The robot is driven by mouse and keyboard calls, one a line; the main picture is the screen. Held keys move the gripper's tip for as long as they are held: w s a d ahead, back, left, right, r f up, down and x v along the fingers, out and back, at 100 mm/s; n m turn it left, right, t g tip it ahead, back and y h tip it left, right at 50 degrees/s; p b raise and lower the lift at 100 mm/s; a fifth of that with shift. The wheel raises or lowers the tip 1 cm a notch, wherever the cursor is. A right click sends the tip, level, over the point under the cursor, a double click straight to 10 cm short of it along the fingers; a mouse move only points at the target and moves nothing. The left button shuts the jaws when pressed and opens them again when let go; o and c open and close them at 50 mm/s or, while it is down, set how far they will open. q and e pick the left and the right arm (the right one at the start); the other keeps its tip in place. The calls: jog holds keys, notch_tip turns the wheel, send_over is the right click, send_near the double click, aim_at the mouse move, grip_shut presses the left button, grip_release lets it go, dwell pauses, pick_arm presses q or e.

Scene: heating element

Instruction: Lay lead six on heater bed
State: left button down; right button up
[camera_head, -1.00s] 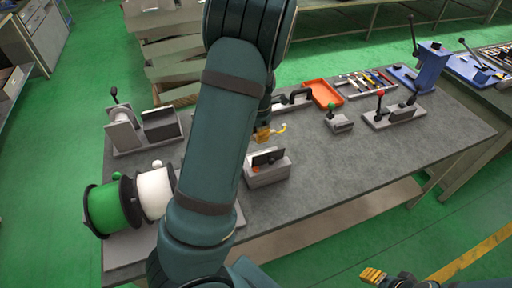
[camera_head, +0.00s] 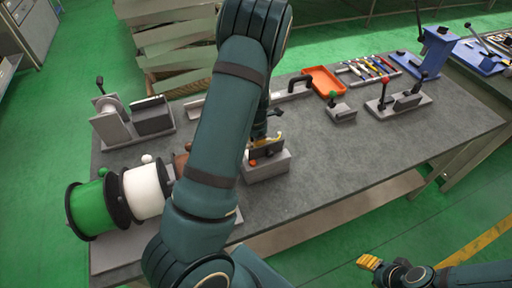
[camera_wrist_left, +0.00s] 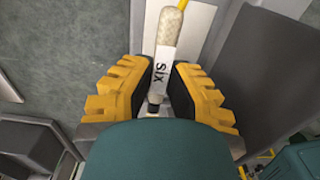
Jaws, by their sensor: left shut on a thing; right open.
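In the left wrist view, lead six (camera_wrist_left: 167,32) is a pale sleeve with a white label reading SIX. It lies between the yellow-and-black fingers of my left gripper (camera_wrist_left: 158,78), which is shut on it. In the head view my left arm hides most of that gripper; a yellow curved piece (camera_head: 279,138) shows just above a grey block with a dark upright plate (camera_head: 268,163), which looks like the heater bed. I cannot tell whether the lead touches it. My right gripper (camera_head: 370,262) is open and empty, off the table's front edge.
Green (camera_head: 91,208) and white (camera_head: 146,191) spools stand at the table's front left, with a grey lever fixture (camera_head: 111,128) behind. An orange tray (camera_head: 322,80), tool rack (camera_head: 367,71) and lever clamps (camera_head: 397,104) sit farther back. The table's right middle (camera_head: 370,150) is clear.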

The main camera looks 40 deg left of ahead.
pick_arm(q)
notch_tip(320, 180, down, 3)
jog(key=shift+w+r, duration=0.1)
jog(key=shift+r, duration=0.1)
jog(key=c, duration=1)
grip_release()
jog(key=shift+f, duration=0.2)
jog(key=shift+c, duration=0.2)
notch_tip(320, 180, up, 12)
jog(key=shift+r+p, duration=0.2)
jog(key=shift+p, duration=0.75)
